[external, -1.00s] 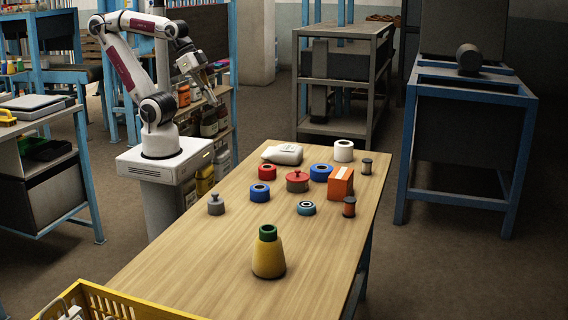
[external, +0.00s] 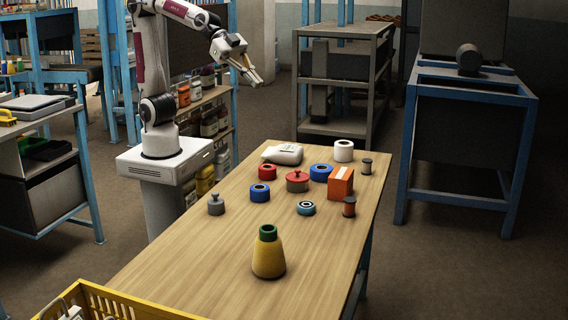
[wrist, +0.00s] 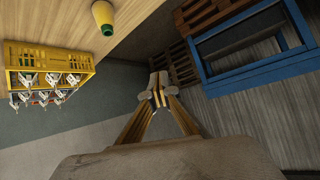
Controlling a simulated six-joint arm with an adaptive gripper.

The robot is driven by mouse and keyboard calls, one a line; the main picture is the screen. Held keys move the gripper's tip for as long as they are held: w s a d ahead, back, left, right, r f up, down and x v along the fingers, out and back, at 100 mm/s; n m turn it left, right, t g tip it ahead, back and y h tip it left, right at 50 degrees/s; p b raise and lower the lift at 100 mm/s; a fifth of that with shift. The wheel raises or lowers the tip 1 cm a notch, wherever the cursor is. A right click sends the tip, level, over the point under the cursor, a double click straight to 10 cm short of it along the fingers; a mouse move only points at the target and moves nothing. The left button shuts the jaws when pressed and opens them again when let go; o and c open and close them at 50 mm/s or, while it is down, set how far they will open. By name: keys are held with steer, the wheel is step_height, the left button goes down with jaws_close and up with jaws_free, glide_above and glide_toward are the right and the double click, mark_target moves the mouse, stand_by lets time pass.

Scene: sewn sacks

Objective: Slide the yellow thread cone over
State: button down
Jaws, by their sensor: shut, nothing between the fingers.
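The yellow thread cone (external: 268,258) has a green top and stands upright near the front of the wooden table (external: 210,268). It also shows in the wrist view (wrist: 103,15), at the table's edge in the picture. My gripper (external: 257,80) is raised high above the far end of the table, well apart from the cone. In the wrist view my gripper (wrist: 158,88) has its fingertips together with nothing between them.
Behind the cone are a blue ring (external: 259,193), a teal roll (external: 306,208), a red lidded pot (external: 297,181), an orange box (external: 341,183) and a grey weight (external: 216,204). A yellow crate (external: 120,303) is at the front left. The table around the cone is clear.

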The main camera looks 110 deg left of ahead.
steer(key=w+d+m+t+h, duration=0.1)
steer(key=w+d+m+t, duration=0.1)
steer(key=w+d, duration=0.85)
steer(key=w+d+m+t, duration=0.25)
steer(key=w+d, duration=0.55)
steer(key=d, duration=0.6)
steer(key=w+d+f+t, duration=0.1)
steer(key=w+d+f, duration=0.1)
steer(key=d+f, duration=0.45)
steer(key=s+d+f+m+t+y, duration=0.1)
steer(key=s+d+f+y, duration=0.2)
steer(key=f, duration=0.4)
steer(key=s+d+f+m+t+y, duration=0.1)
steer(key=s+d+f+y, duration=0.1)
steer(key=d+f, duration=0.5)
steer(key=s+f+y, duration=0.1)
steer(key=s+f, duration=0.3)
steer(key=f, duration=0.2)
steer(key=s+a+f+m+y, duration=0.1)
steer(key=s+f+y, duration=0.1)
steer(key=s+f, duration=0.3)
steer(key=s+f+m+y, duration=0.1)
steer(key=s+f+y, duration=0.1)
steer(key=s+f, duration=0.3)
steer(key=shift+a+f, duration=0.2)
steer(key=shift+f, duration=0.35)
steer(key=shift+a+f, duration=0.15)
steer(key=shift+f, duration=0.35)
steer(key=shift+w, duration=0.2)
